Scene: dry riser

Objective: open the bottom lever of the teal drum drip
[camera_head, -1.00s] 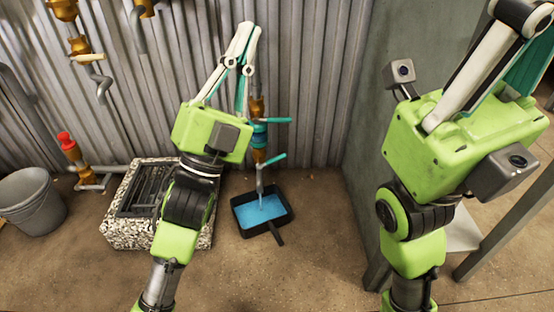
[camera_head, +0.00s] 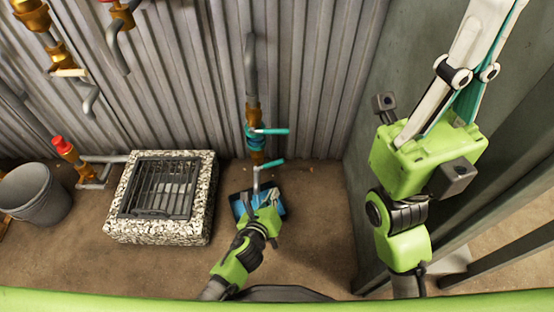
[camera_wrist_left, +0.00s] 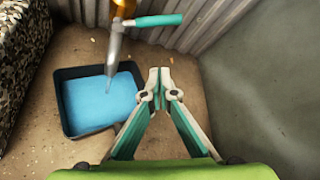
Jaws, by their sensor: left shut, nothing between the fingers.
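The drum drip is a brass pipe fitting with a teal band (camera_head: 256,138) in front of the corrugated wall. Two teal levers stick out to the right: an upper lever (camera_head: 272,131) and the bottom lever (camera_head: 270,163), which also shows in the left wrist view (camera_wrist_left: 155,20). A grey spout (camera_wrist_left: 114,48) below drips into blue liquid in a dark tray (camera_wrist_left: 68,122). My left gripper (camera_wrist_left: 160,76) is shut and empty, below the bottom lever and right of the spout, apparently apart from both. In the head view its body partly hides the tray. My right gripper (camera_head: 475,62) is raised at right, its fingertips cut off.
A speckled stone drain box with a grate (camera_head: 160,230) stands left of the tray. A grey bucket (camera_head: 38,198) and a red-topped valve (camera_head: 62,147) are further left. A grey wall (camera_head: 355,150) closes the right side. Floor between box and wall is mostly clear.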

